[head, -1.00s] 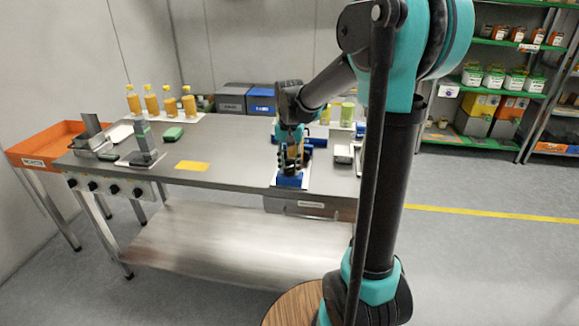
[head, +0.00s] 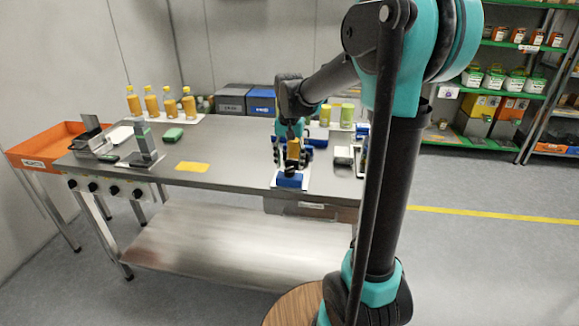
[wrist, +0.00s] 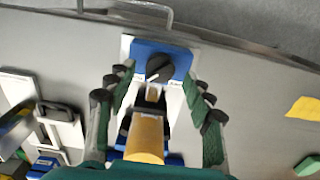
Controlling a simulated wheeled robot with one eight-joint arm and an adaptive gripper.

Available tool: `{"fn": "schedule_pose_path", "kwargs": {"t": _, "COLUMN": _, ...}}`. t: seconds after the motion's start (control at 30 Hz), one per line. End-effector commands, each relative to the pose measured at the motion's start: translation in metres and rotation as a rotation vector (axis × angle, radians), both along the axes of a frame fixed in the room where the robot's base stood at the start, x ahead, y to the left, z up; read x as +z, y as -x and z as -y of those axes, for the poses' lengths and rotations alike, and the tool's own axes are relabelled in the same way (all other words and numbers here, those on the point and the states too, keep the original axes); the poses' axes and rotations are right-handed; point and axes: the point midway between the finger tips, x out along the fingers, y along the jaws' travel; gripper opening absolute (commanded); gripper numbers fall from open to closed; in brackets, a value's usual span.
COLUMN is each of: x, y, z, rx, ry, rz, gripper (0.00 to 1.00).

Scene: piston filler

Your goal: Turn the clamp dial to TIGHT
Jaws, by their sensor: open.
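The clamp dial (wrist: 160,69) is a round black knob with a white mark, on a blue block (wrist: 146,49) fixed to a white plate. In the wrist view its mark points to the lower left. Small labels lie on both sides of it, too small to read. In the head view the blue block (head: 290,180) sits at the table's front edge. My gripper (wrist: 160,88) is open, with its fingers spread to either side of the dial and apart from it. It also shows in the head view (head: 293,157). A yellow cylindrical part (wrist: 146,137) shows between the fingers.
A yellow card (head: 193,166) lies left on the steel table (head: 235,160). Bottles with yellow contents (head: 151,102) stand at the back left. A white-topped device (head: 343,155) stands close right of my gripper. The tabletop between card and blue block is clear.

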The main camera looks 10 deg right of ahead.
Motion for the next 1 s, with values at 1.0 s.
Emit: {"fn": "schedule_pose_path", "kwargs": {"t": 1.0, "x": 0.094, "y": 0.000, "z": 0.000, "rx": 0.000, "ry": 0.000, "rz": 0.000, "gripper": 0.52}}
